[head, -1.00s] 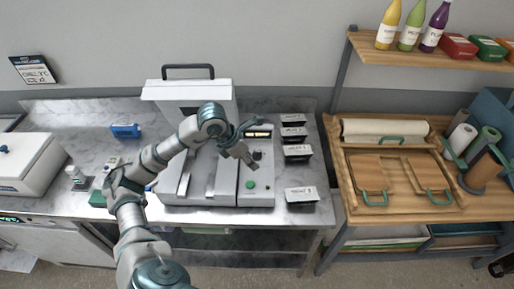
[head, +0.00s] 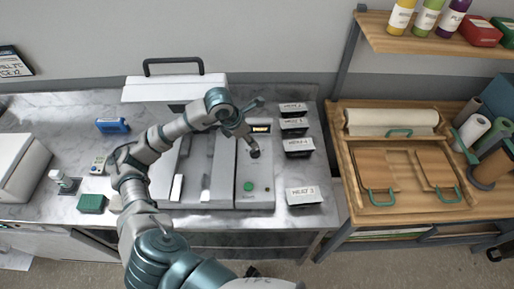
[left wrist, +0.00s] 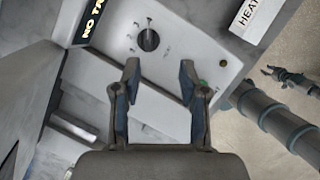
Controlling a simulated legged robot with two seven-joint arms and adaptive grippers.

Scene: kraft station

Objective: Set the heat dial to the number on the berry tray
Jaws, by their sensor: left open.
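The heat dial (head: 254,153) is a small dark knob on the light panel of the grey machine (head: 242,201). In the left wrist view the dial (left wrist: 148,40) lies just beyond my fingertips, with small markings around it too fine to read. My left gripper (head: 249,142) hangs just above the dial; in its wrist view the gripper (left wrist: 158,72) has its fingers apart with nothing between them. Several black trays with white labels stand right of the machine, such as the front tray (head: 304,194). Their numbers are barely legible; I cannot tell which is the berry tray. My right gripper (left wrist: 272,73) shows small in the wrist view.
A green button (head: 248,186) sits below the dial. A lit display (left wrist: 91,20) shows part of "NO TRAY". A blue box (head: 112,126) and green block (head: 91,203) lie on the counter at left. A wooden bench (head: 455,211) stands at right.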

